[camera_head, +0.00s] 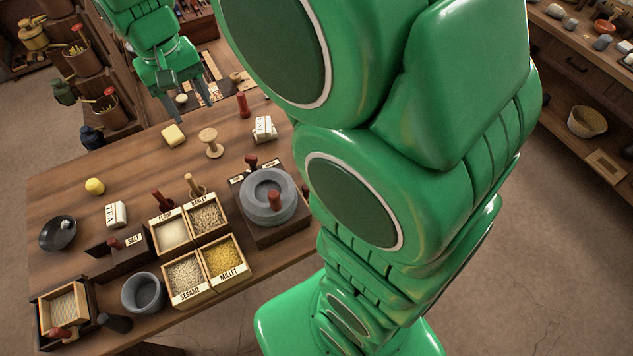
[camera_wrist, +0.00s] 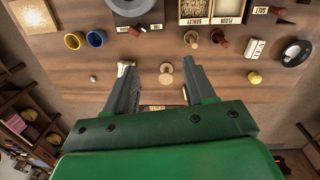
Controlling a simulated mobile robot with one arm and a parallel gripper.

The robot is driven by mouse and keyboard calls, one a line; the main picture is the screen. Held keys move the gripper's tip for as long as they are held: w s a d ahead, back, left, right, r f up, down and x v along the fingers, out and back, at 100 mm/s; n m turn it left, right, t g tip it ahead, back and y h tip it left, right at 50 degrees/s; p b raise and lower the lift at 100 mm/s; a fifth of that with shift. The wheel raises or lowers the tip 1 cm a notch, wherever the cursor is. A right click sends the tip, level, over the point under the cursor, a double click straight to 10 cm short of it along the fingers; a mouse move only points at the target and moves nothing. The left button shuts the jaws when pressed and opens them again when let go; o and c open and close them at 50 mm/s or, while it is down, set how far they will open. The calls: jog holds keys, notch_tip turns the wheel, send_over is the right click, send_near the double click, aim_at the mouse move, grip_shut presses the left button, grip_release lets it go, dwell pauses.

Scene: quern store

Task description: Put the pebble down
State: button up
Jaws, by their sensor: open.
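My gripper (camera_head: 188,108) is at the top left of the head view, over the far part of the wooden table (camera_head: 130,165). In the wrist view my gripper (camera_wrist: 156,92) has its fingers wide apart, with nothing seen held between them. A small pale round thing (camera_head: 181,98) shows between the fingers in the head view; I cannot tell whether it is the pebble. A patterned board (camera_head: 211,66) lies beside my gripper, partly hidden by it. A wooden spool (camera_wrist: 166,74) stands on the table beyond the fingertips; it also shows in the head view (camera_head: 210,143).
A yellow block (camera_head: 173,135), a white packet (camera_head: 264,129) and a red-handled piece (camera_head: 243,105) stand near the spool. A stone quern (camera_head: 283,212), grain boxes (camera_head: 222,283), a grey mortar (camera_head: 143,293) and a dark bowl (camera_head: 58,234) fill the nearer table. Open tabletop lies between.

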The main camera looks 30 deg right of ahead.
jog(key=s+d, duration=0.6)
jog(key=s, duration=0.7)
jog(key=s+d+f+m+g, duration=0.1)
jog(key=s+d, duration=0.5)
jog(key=s, duration=0.7)
jog(key=shift+f+y, duration=0.25)
jog(key=shift+y, duration=0.15)
jog(key=shift+d, duration=0.1)
